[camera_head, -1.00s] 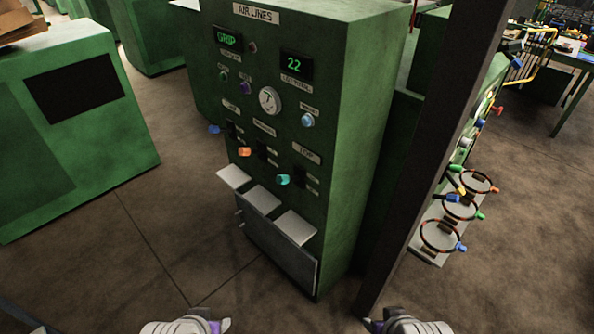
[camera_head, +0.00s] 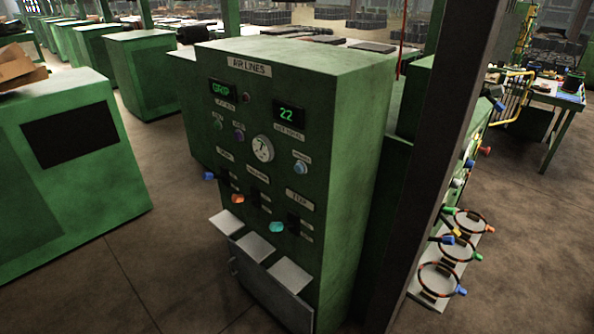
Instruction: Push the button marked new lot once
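The green control cabinet (camera_head: 350,150) headed AIR LINES (camera_head: 249,66) stands in the middle of the head view. Its front has a display reading GRIP (camera_head: 222,88), a display reading 22 (camera_head: 289,114) and a round gauge (camera_head: 263,149). A green button (camera_head: 217,124) and a purple button (camera_head: 239,136) sit left of the gauge; a light blue button (camera_head: 300,168) sits to its right. A small dark red round part (camera_head: 247,97) is between the displays. The small labels are too blurred for me to tell which one says new lot. Neither gripper is in view.
Blue (camera_head: 208,176), orange (camera_head: 237,199) and teal (camera_head: 277,227) knobs stick out below. Pale trays (camera_head: 255,247) jut out lower down. A dark post (camera_head: 437,150) and a rack with coiled rings (camera_head: 440,278) stand at the right. The floor at front left is clear.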

